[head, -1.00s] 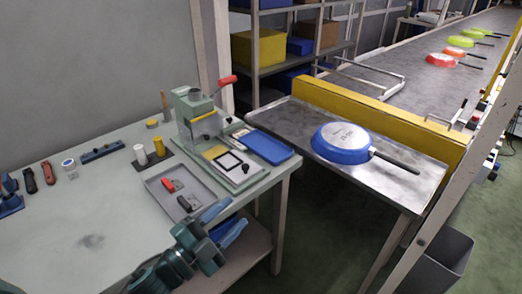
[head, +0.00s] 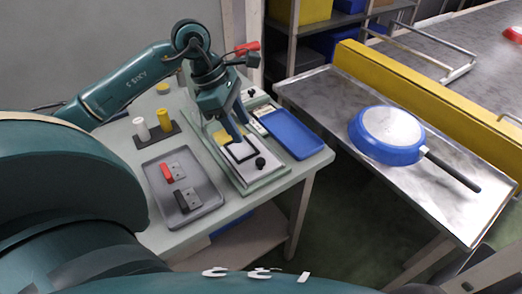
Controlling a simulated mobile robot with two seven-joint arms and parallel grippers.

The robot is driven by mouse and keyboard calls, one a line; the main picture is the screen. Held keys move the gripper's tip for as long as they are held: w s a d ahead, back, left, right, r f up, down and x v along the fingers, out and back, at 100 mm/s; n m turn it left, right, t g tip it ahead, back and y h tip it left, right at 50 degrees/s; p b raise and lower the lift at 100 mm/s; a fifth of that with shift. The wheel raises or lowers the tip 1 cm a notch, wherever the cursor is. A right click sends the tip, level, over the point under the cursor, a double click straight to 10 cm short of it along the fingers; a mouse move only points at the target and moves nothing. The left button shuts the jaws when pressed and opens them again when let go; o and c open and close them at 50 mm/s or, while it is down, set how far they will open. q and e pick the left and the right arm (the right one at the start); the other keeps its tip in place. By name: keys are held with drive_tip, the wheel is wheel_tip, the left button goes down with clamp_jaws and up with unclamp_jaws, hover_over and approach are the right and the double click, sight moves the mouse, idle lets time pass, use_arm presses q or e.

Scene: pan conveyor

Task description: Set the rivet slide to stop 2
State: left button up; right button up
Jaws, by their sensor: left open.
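The rivet slide appears to be the pale plate (head: 271,171) with a black square frame (head: 239,154) and a small black knob (head: 260,162), set on the green base of the press station. My left gripper (head: 240,128) points down over this station, its fingers apart and empty. The fingertips are close to the frame's far edge, left of and behind the knob. I cannot tell whether they touch anything. Numbered stops are not readable. The gripper and forearm hide most of the press body; its red lever handle (head: 247,47) shows behind. My right gripper is not in view.
A blue tray (head: 292,132) lies right of the station. A grey tray (head: 206,207) with red-handled and black-handled pieces lies at its left. White and yellow cylinders (head: 164,119) stand behind. A blue pan (head: 385,151) lies upside down on the steel table (head: 440,195).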

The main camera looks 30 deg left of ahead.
sight(260, 160)
use_arm(q)
drive_tip(key=p+x, duration=0.1)
drive_tip(key=x, duration=0.9)
drive_tip(key=shift+d+f, duration=0.2)
drive_tip(key=shift+f, duration=0.05)
clamp_jaws()
drive_tip(key=shift+w, duration=0.1)
